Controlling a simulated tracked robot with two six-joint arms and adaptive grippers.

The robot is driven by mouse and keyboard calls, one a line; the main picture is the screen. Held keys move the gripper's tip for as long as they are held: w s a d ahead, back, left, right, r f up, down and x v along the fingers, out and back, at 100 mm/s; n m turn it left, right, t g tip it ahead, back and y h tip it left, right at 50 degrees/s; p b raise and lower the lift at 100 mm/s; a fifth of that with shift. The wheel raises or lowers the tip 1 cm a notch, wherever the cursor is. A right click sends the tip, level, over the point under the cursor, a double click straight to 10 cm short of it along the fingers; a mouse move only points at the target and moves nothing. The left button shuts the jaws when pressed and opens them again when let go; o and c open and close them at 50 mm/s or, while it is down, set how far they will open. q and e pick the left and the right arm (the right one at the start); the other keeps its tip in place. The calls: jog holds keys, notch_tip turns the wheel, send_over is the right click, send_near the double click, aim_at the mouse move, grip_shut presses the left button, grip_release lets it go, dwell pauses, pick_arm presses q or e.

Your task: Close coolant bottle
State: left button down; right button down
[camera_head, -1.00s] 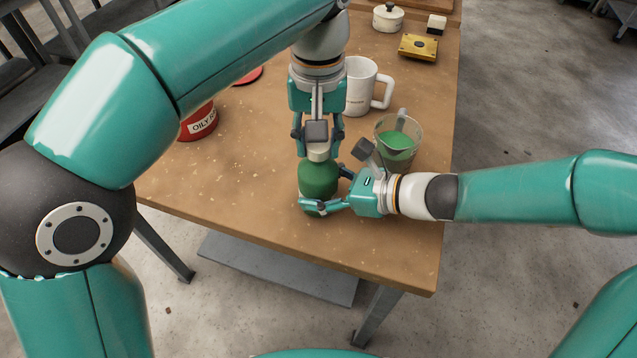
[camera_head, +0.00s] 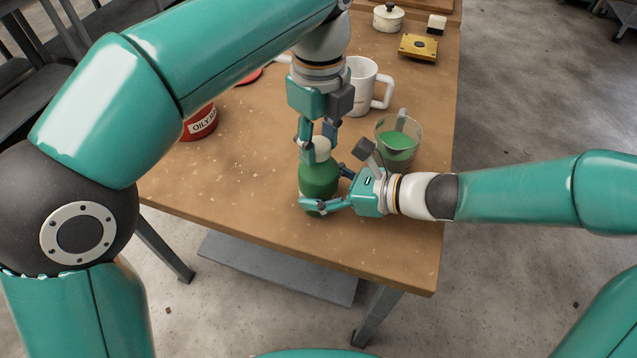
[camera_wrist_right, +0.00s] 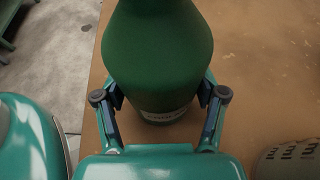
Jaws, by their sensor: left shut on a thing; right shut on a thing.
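The green coolant bottle (camera_head: 319,180) stands upright near the front edge of the table. Its body also fills the middle of the right wrist view (camera_wrist_right: 158,60); its top is out of that frame. A pale cap (camera_head: 316,148) is at the top of the bottle; I cannot tell how far it is screwed on. My left gripper (camera_head: 316,146) points down from above and is shut on the cap. My right gripper (camera_head: 328,190) comes in from the right and is shut on the lower part of the bottle, with a finger on each side in the right wrist view (camera_wrist_right: 160,98).
A glass beaker of green liquid (camera_head: 398,146) and a white mug (camera_head: 361,90) stand close by. A red can (camera_head: 200,124) is at the left. A white pot (camera_head: 388,18) and a yellow box (camera_head: 418,47) are farther back. The table (camera_head: 250,185) is clear left of the bottle.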

pick_arm(q)
jog(key=shift+m, duration=1)
jog(key=c, duration=0.7)
grip_release()
jog(key=shift+r, duration=2.25)
jog(key=shift+c, duration=0.3)
